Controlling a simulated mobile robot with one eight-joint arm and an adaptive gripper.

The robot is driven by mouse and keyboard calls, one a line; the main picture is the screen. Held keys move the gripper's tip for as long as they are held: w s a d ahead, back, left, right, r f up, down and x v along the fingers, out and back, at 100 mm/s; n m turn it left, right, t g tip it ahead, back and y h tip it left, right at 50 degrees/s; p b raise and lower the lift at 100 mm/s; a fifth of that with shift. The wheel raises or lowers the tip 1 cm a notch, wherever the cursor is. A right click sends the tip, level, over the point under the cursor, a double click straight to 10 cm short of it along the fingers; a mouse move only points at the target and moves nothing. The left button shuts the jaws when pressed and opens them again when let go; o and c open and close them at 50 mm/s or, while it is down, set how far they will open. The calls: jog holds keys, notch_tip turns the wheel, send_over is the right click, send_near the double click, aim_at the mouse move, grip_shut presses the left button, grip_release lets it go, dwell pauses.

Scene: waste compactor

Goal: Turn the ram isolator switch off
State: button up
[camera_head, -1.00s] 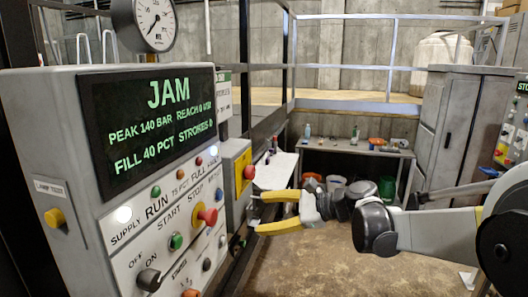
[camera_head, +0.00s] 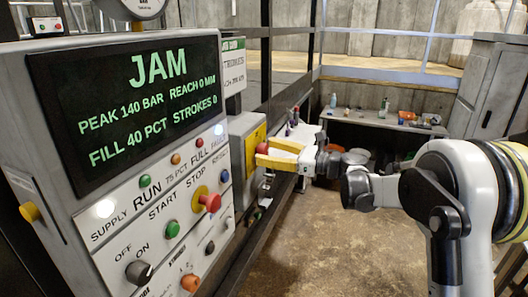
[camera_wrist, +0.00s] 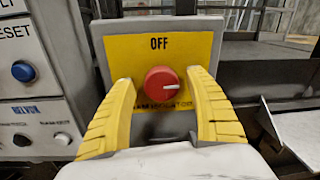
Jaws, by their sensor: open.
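The ram isolator switch is a red round knob (camera_wrist: 162,83) on a yellow plate (camera_wrist: 120,48) in the wrist view. OFF is printed above the knob; the lettering below it is partly hidden. The knob's white mark points right. My gripper (camera_wrist: 160,78) is open, with one yellow finger on each side of the knob. I cannot tell whether the fingers touch it. In the head view, the grey isolator box (camera_head: 240,130) is on the right side of the control panel, and my gripper (camera_head: 266,154) is at its front; the knob (camera_head: 262,148) is partly hidden.
The large control panel (camera_head: 45,150) displays JAM, with a red stop button (camera_head: 210,202) and several other buttons close left of the isolator. Dark rails (camera_head: 268,60) stand behind. A white tray or shelf (camera_wrist: 302,135) is at right in the wrist view. Open floor (camera_head: 330,240) is at right.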

jog(key=shift+w+a, duration=0.25)
jog(key=shift+a, duration=0.25)
jog(key=c, duration=1.2)
